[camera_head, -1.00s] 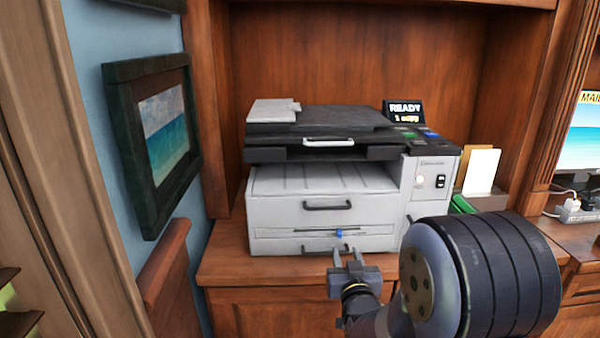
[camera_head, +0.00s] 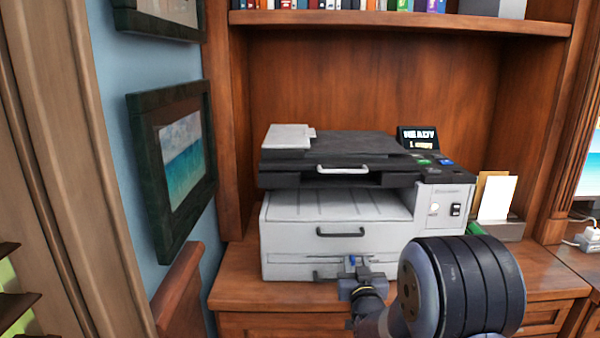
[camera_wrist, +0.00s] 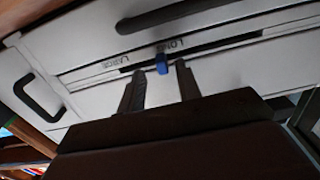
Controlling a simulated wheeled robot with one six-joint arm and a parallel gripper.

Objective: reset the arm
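My gripper (camera_head: 358,270) is in front of the lower drawer of the white and black printer (camera_head: 335,205). In the wrist view my gripper's two fingers (camera_wrist: 160,88) stand apart with a gap between them. A small blue slider (camera_wrist: 162,63) on the drawer front sits just beyond the fingertips, on a slot between the words LARGE and LONG. No object shows between the fingers. Whether the fingertips touch the drawer front cannot be told. In the head view my arm covers the printer's lower right part.
The printer stands on a wooden desk (camera_head: 240,290) inside a bookcase. A wooden chair back (camera_head: 180,285) and a framed picture (camera_head: 180,165) are at the left. A paper holder (camera_head: 505,229) stands right of the printer. Books line the shelf above (camera_head: 400,20).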

